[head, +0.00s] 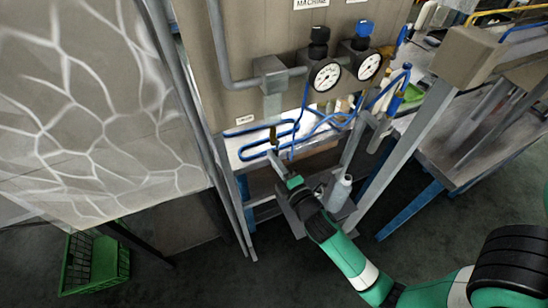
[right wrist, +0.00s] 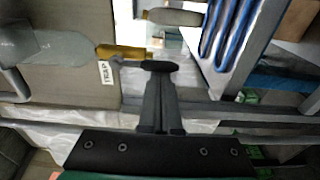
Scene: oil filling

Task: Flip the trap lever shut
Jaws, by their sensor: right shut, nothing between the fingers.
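The trap lever (right wrist: 160,66) shows in the right wrist view as a thin grey arm with a dark, oval end. It points sideways from a brass valve (right wrist: 120,52) on a grey pipe, beside a small label that seems to read TRAP (right wrist: 105,73). My right gripper (right wrist: 161,92) is shut and empty, its fingertips right at the lever's dark end; I cannot tell whether they touch. In the head view my right gripper (head: 274,160) is just below the valve area under the grey pipe, where the lever is too small to make out. My left gripper is not in view.
Two gauges (head: 326,75) with black and blue knobs sit on the beige machine panel (head: 240,40). Blue tubing (head: 262,130) runs beside the valve area. A white bottle (head: 341,192) stands below, near my right arm. A green crate (head: 85,265) is on the floor at left.

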